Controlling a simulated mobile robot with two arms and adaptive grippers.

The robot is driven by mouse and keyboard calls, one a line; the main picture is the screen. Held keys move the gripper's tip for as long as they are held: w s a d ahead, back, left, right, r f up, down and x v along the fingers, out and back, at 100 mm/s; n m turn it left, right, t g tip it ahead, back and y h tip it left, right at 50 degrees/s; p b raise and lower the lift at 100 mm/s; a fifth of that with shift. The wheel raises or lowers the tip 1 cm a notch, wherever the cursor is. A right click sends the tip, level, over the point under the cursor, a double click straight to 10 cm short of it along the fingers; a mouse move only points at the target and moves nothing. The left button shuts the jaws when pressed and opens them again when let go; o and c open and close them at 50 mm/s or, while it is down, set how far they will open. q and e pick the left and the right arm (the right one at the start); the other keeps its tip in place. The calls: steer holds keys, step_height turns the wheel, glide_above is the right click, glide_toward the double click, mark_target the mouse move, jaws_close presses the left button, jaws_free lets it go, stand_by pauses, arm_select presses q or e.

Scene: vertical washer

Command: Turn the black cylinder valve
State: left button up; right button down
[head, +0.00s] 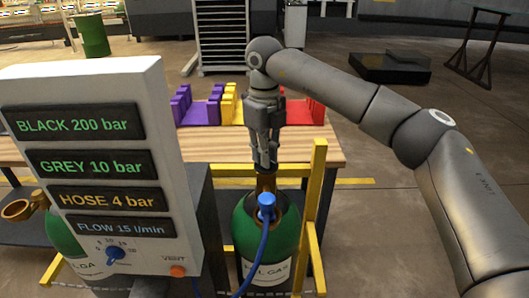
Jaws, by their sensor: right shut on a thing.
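A green gas cylinder (243,235) stands upright in a yellow frame at the centre bottom. On its top is a brass valve body (266,183) with a black valve (262,171) above it. My right gripper (265,160) points straight down and is shut on the black valve; its fingers hide much of the valve. A blue fitting (266,206) with a blue hose sits just below, on the near side. A display panel (120,82) at the left reads BLACK 200 bar, GREY 10 bar, HOSE 4 bar and FLOW 15 l/min. My left gripper is not in view.
The yellow frame (316,190) rises close beside the cylinder on the right. A wooden table (205,148) behind carries purple, yellow and red holders (229,104). The panel has a blue dial (116,254) and an orange vent button (177,271). Floor at the right is partly clear.

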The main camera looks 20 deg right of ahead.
steer(key=c, duration=1.5)
jaws_free()
step_height(320, 180, up, 12)
steer(key=shift+r, duration=0.1)
